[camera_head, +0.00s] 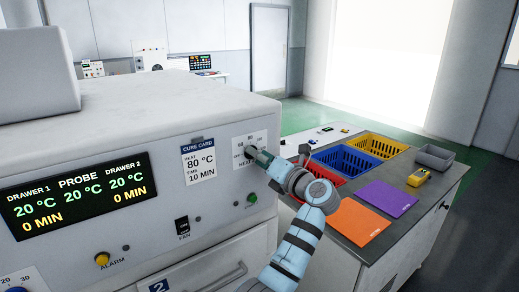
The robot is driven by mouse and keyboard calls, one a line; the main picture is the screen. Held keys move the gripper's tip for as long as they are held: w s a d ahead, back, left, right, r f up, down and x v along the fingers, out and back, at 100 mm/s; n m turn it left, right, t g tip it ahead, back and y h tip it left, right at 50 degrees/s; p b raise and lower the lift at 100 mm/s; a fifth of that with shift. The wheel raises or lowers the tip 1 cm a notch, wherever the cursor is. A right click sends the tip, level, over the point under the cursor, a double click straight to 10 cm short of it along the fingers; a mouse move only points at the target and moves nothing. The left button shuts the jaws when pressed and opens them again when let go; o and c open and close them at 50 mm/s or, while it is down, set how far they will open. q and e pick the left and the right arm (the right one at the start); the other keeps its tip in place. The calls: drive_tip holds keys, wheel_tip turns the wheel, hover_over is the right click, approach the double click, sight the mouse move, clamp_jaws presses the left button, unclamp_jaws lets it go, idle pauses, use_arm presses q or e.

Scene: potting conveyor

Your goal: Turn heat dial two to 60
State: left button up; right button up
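The white oven panel carries a heat dial plate (240,142) at its right end, with a small number scale and a "HEAT" label. The dial knob and its pointer are hidden by my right gripper (257,156), so I cannot read the setting. The gripper's fingertips are at the dial plate, but I cannot see whether they are open or shut on the knob. The display (78,195) reads 20 °C for drawer 1, probe and drawer 2, with 0 MIN for both drawers. My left gripper is out of view.
A cure card (199,160) reads 80 °C, 10 MIN. Below are a fan switch (182,228), a green button (251,198) and a yellow alarm button (102,260). A side table holds blue (345,162) and yellow (376,145) baskets, plus orange (357,222) and purple (387,198) mats.

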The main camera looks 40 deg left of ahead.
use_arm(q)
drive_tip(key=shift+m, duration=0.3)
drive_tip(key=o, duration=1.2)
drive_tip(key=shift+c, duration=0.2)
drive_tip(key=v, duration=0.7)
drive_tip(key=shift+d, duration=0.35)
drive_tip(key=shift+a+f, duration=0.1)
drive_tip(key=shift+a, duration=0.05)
